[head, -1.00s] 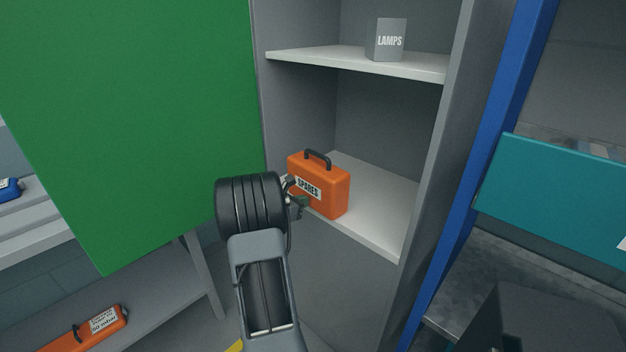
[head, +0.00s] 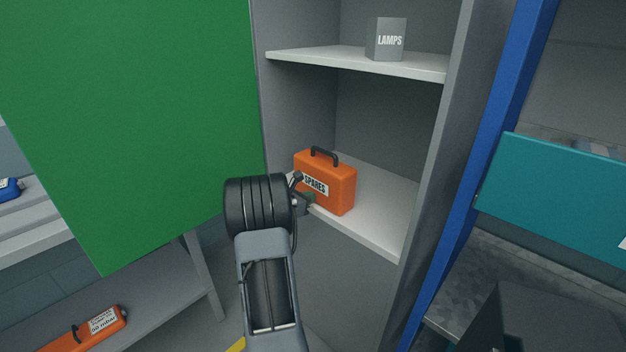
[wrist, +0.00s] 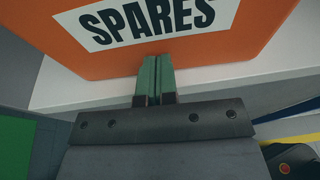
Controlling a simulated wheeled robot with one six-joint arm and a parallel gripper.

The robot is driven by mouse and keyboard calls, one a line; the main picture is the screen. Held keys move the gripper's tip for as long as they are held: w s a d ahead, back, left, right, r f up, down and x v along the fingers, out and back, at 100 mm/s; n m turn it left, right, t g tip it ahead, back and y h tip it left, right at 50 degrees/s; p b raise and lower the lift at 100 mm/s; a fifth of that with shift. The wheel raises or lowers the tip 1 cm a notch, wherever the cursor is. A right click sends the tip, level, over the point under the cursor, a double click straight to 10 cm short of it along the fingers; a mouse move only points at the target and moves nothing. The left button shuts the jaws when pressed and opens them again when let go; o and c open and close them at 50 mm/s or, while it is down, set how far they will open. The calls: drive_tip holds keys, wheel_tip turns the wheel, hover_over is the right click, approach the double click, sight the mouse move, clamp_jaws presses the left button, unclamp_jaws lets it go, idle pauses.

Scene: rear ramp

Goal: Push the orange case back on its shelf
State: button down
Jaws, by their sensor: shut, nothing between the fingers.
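The orange case (head: 338,192), with a black handle and a SPARES label, stands upright on the lower shelf (head: 385,226) of the grey cabinet. Bare shelf shows behind it and to its right. My gripper (head: 308,199) is at the case's front face, partly hidden behind my wrist in the head view. In the wrist view its green fingers (wrist: 155,78) are shut together, with their tips at the case (wrist: 215,48) just below the label. They look to be touching the face, but exact contact is hard to tell.
A grey LAMPS box (head: 386,40) stands on the upper shelf (head: 350,63). A large green panel (head: 140,120) is left of the cabinet. A blue post (head: 480,180) and a teal panel (head: 560,200) are to the right. Another orange case (head: 95,328) lies low at left.

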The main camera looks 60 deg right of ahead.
drive_tip(key=shift+s+d, duration=0.5)
drive_tip(key=shift+d, duration=0.75)
drive_tip(key=shift+s+d, duration=0.45)
drive_tip(key=shift+d, duration=0.85)
drive_tip(key=shift+s+d, duration=0.5)
drive_tip(key=shift+d, duration=0.75)
drive_tip(key=w+a+b, duration=0.1)
drive_tip(key=w+a, duration=0.3)
drive_tip(key=a, duration=0.7)
drive_tip(key=shift+w+b, duration=0.2)
drive_tip(key=shift+b, duration=0.15)
drive_tip(key=shift+a, duration=0.1)
